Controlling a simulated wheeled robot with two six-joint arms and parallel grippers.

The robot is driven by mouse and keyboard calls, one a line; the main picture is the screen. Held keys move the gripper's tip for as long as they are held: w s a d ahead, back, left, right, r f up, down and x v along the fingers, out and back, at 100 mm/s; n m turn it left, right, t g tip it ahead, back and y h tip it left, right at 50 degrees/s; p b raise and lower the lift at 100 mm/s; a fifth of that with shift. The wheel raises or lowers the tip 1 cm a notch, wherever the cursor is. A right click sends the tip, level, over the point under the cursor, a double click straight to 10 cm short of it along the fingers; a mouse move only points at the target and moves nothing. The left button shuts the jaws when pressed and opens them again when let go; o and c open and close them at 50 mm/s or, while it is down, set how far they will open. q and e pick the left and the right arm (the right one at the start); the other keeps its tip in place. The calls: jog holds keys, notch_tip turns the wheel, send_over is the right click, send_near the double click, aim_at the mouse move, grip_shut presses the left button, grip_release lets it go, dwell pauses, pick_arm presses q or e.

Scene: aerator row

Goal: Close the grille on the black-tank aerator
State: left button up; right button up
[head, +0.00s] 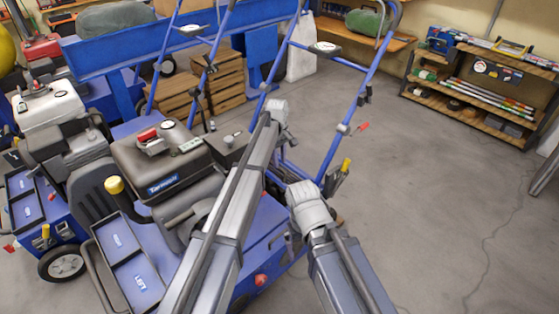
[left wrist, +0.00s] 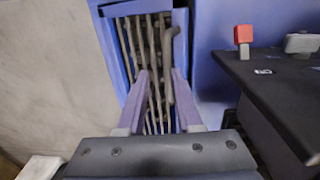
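The black-tank aerator (head: 160,165) stands in the middle left of the head view, with a dark engine cover, a red cap and a blue body. In the left wrist view a blue-framed grille (left wrist: 125,45) with grey bars shows ahead, and a bent dark bar stands at its right side. I cannot tell its exact angle. My left gripper (left wrist: 160,72) has its two fingers apart in front of the bars, with no clear hold on anything. In the head view its fingers are hidden behind my arm. My right arm reaches in low at the centre, and its fingers are hidden.
A white-tank aerator (head: 50,105) stands at the left. Blue handlebars (head: 345,130) rise behind the black-tank one. Wooden crates (head: 222,80) stand behind, and a shelf (head: 480,80) stands at the back right. The floor (head: 430,190) on the right is clear.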

pick_arm(q)
grip_shut()
dwell(1.0)
jog(key=shift+o, duration=1)
grip_release()
jog(key=shift+r, duration=0.1)
notch_tip(320, 180, up, 8)
jog(key=p, duration=0.7)
jog(key=shift+s+a+f+p, duration=0.15)
jog(key=shift+f+p, duration=0.05)
jog(key=shift+p, duration=0.2)
